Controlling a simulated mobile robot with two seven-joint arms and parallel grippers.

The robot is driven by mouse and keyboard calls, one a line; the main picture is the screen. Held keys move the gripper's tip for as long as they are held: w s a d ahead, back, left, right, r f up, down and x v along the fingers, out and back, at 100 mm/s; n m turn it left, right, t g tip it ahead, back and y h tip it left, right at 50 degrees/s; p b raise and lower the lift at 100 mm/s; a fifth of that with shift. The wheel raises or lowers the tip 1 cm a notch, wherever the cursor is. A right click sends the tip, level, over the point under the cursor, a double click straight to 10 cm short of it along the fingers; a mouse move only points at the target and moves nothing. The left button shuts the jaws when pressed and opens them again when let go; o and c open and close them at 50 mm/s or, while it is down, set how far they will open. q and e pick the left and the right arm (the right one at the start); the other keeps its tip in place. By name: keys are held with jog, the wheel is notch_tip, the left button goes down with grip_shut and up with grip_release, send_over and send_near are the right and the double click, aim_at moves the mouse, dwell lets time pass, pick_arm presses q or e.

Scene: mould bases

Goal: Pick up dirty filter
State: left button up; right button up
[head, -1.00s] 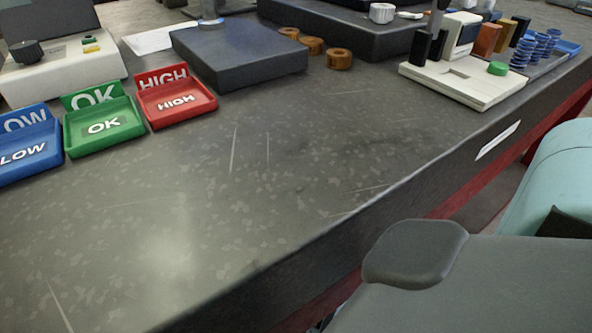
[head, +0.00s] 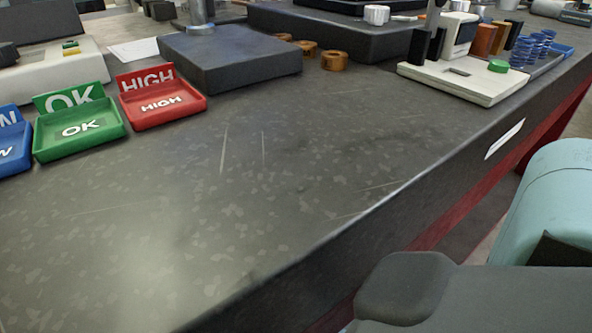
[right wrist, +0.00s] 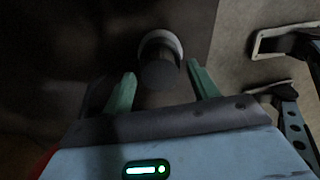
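Nothing in the head view can be made out as a dirty filter. In the right wrist view, a dark cylindrical thing (right wrist: 160,74) with a round end and a pale ring around its far part stands ahead of my right gripper (right wrist: 161,69). I cannot tell whether it is the filter. The two green fingers of my right gripper are spread apart, one on each side of the dark thing in the picture, with gaps to it. My left gripper is not in view.
A dark worktop (head: 240,200) has a wide clear middle. Blue, green (head: 80,130) and red (head: 163,103) trays stand at left, a dark block (head: 228,60) behind. A white-based fixture (head: 460,85) and brown rings (head: 335,61) stand farther back. The worktop's front edge runs diagonally.

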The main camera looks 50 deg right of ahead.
jog(key=c, duration=0.9)
jog(key=shift+o, duration=0.2)
